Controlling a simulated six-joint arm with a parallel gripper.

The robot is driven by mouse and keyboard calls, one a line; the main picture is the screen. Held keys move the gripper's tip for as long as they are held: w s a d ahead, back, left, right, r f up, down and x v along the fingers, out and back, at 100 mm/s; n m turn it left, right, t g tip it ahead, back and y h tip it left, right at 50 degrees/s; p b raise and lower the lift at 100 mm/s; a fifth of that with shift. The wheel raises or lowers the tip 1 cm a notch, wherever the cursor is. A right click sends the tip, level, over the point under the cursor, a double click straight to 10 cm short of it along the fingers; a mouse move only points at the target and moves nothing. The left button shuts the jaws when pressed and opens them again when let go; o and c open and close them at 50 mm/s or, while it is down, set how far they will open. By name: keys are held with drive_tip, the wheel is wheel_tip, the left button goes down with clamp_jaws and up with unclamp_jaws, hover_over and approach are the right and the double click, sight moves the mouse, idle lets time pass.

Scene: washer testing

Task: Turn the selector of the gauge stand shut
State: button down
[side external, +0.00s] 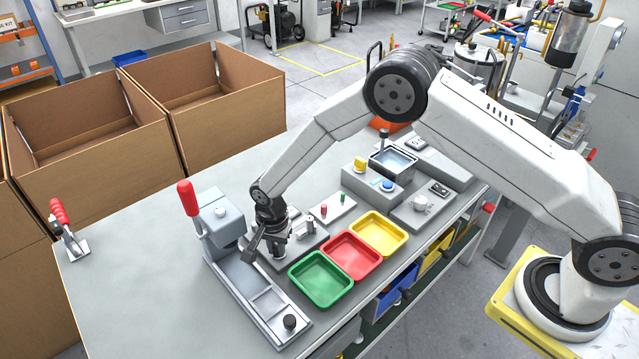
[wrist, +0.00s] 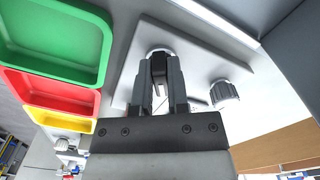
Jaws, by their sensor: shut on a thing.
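My gripper (side external: 277,236) points down over a grey plate, which I take to be the gauge stand (side external: 302,248), near the middle of the bench. In the wrist view my gripper (wrist: 160,75) has its fingers close together on a dark, narrow part that looks like the selector's handle (wrist: 158,66). A round pale base shows behind it, mostly hidden by the fingers. The stand's plate (wrist: 130,68) shows around them, with a ribbed grey knob (wrist: 223,93) to the right. I cannot tell the selector's exact angle.
Green (side external: 321,279), red (side external: 351,256) and yellow (side external: 379,232) trays stand close to the right of my gripper. A clamp fixture with a red handle (side external: 188,197) stands close to the left. Cardboard boxes (side external: 95,160) are behind. The bench's left front is clear.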

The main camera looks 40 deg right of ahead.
sight(276, 247)
drive_tip(key=shift+m, duration=0.4)
drive_tip(key=c, duration=0.6)
unclamp_jaws()
drive_tip(key=shift+r, duration=0.15)
drive_tip(key=shift+r, duration=3.75)
drive_tip(key=shift+r, duration=0.1)
